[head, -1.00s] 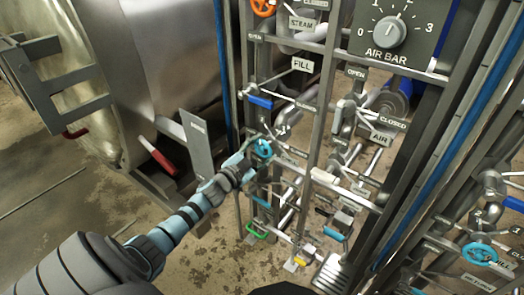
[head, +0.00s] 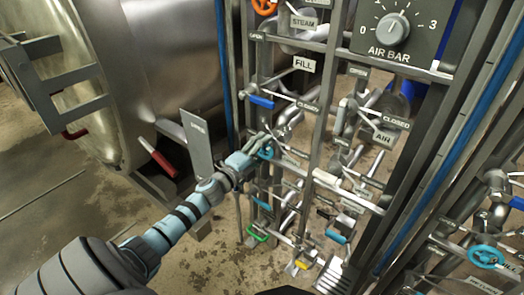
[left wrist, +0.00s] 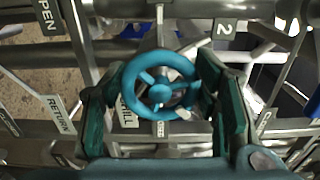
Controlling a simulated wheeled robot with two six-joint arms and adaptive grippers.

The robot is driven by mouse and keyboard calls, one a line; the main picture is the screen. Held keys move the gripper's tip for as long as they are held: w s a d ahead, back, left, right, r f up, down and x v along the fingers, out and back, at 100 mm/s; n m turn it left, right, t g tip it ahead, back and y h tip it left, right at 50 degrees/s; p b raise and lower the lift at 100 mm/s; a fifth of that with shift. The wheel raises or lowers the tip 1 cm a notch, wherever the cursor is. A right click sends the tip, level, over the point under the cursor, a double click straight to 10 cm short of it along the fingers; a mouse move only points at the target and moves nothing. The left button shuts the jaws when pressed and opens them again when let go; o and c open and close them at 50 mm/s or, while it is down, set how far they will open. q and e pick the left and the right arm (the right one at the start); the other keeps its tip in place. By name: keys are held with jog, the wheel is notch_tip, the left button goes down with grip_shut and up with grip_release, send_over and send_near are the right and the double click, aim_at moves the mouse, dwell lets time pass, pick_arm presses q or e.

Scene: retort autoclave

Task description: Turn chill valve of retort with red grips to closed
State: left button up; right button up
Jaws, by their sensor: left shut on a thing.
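The blue chill handwheel (head: 267,152) sits on the valve rack beside the retort (head: 178,60), which has a red grip (head: 160,162). My left gripper (head: 254,152) reaches the wheel from the left and partly hides it. In the left wrist view the wheel (left wrist: 160,92) is between the two teal fingers of the gripper (left wrist: 162,75), one on each side, shut on its rim. A label ending in "ILL" shows partly behind the wheel. I cannot read the wheel's open or closed position. My right gripper is not in view.
Rack bars and pipes crowd around the wheel. A blue lever (head: 261,102) is above it and a green handle (head: 257,238) is low. An air bar dial (head: 396,27) is at the upper right. Another blue handwheel (head: 486,256) is on the right rack.

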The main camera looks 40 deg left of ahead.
pick_arm(q)
jog(key=m, duration=0.2)
jog(key=shift+m, duration=0.4)
jog(key=m, duration=0.2)
jog(key=shift+r+m, duration=0.1)
jog(key=shift+m, duration=0.2)
jog(key=shift+d+m, duration=0.1)
jog(key=shift+m, duration=1)
jog(key=shift+r+m, duration=0.1)
jog(key=shift+m, duration=0.5)
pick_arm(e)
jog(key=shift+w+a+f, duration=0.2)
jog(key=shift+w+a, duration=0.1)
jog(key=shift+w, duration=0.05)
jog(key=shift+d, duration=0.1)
pick_arm(q)
jog(key=o, duration=1)
jog(key=shift+o, duration=0.7)
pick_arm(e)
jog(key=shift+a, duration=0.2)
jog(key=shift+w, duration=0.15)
